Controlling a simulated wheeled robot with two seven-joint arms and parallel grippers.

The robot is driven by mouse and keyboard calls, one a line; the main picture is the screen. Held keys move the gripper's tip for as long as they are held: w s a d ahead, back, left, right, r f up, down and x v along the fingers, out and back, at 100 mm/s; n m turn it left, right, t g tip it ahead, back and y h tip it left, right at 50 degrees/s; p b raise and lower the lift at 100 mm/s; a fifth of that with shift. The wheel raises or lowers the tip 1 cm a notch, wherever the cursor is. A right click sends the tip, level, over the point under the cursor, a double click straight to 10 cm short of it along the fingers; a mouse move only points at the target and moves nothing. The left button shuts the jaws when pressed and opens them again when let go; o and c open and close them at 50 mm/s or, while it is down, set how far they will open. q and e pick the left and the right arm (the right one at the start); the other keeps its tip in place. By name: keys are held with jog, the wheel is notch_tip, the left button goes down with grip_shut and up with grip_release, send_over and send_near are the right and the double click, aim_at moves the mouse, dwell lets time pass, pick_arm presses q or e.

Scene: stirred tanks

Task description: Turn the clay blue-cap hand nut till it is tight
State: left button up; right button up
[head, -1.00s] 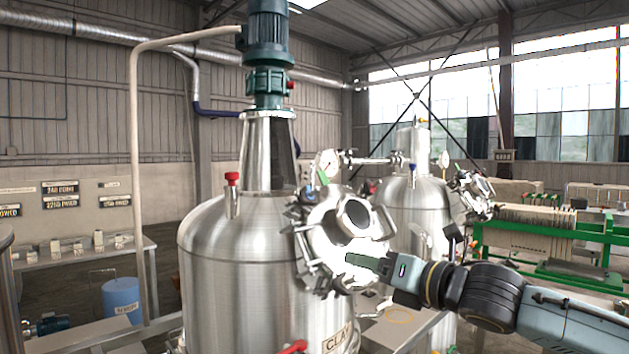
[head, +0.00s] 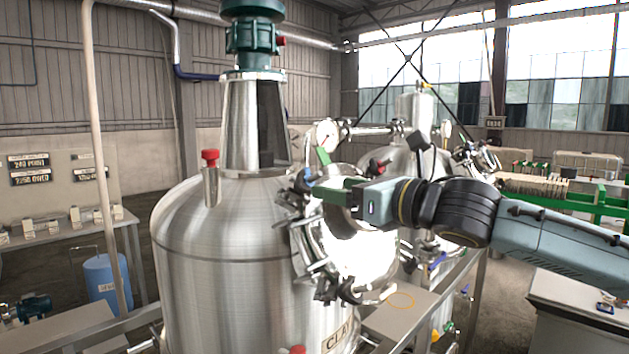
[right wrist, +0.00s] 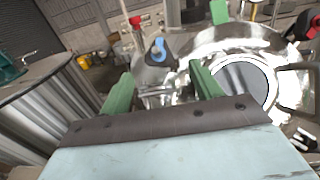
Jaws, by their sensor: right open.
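The clay tank (head: 225,255) is a large steel vessel with a label reading CLAY in part. The blue-cap hand nut (head: 307,174) is on the upper left rim of its round manway lid. In the right wrist view the blue-cap nut (right wrist: 157,50) shows just beyond my fingertips, between them in the picture and apart from them. My right gripper (head: 322,187) is open and empty close to the nut. Its two green fingers (right wrist: 163,82) stand apart over shiny hardware. My left gripper is in neither view.
A red-topped fitting (head: 210,160) stands on the tank's shoulder. A pressure gauge (head: 326,132) is behind. The lid's sight glass (right wrist: 246,84) is right of my fingers.

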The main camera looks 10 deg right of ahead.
aim_at(312, 182)
jog(key=p+x, duration=0.1)
jog(key=x, duration=0.4)
jog(key=shift+a+r, duration=0.15)
jog(key=shift+w+a, duration=0.2)
jog(key=shift+w, duration=0.3)
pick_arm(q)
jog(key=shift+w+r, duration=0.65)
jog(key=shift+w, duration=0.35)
pick_arm(e)
jog(key=shift+s, duration=0.1)
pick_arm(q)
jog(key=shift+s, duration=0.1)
pick_arm(e)
jog(key=c, duration=1)
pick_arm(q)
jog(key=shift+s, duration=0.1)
